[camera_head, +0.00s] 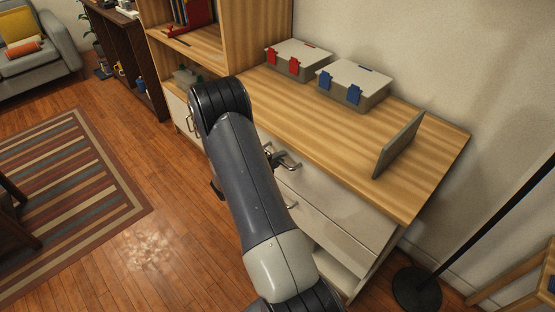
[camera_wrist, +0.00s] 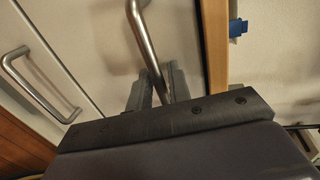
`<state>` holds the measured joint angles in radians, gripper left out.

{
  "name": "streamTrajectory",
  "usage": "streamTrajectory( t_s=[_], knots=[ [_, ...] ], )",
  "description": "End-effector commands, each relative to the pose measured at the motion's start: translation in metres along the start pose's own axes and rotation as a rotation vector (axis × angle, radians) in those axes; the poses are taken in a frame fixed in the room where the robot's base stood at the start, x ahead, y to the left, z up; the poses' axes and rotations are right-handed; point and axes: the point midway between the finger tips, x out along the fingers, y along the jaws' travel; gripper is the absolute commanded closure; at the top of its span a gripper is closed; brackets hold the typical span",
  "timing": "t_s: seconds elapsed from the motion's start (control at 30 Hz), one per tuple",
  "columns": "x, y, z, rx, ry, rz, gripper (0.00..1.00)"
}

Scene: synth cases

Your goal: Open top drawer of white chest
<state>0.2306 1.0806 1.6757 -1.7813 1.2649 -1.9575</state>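The white chest (camera_head: 325,195) has a wooden top and white drawer fronts, and stands against the wall. Its top drawer (camera_head: 325,187) looks closed, flush under the top, though my arm hides part of it. The top drawer's metal handle (camera_head: 283,160) shows beside my arm; in the wrist view this handle (camera_wrist: 146,36) runs down between my fingers. My gripper (camera_wrist: 160,88) has one finger on each side of the bar, close against it, and appears shut on it. The lower drawer's handle (camera_wrist: 40,85) is to the left in the wrist view.
Two lidded boxes, one with red latches (camera_head: 297,58) and one with blue latches (camera_head: 353,85), stand on the chest top. A thin grey panel (camera_head: 398,145) stands near its right end. A black lamp base (camera_head: 417,289) is at right. Open floor (camera_head: 175,235) lies left of my arm.

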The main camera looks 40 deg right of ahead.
Motion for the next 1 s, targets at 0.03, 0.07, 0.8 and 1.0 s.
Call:
streamTrajectory(
  t_s=[0.03,0.07,0.8,1.0],
  knots=[
    [0.000,0.000,0.000,0.000,0.000,0.000,0.86],
    [0.000,0.000,0.000,0.000,0.000,0.000,0.88],
    [-0.004,0.001,0.000,-0.001,0.000,0.001,1.00],
    [-0.023,0.005,0.000,-0.002,-0.003,0.002,1.00]
  ],
)
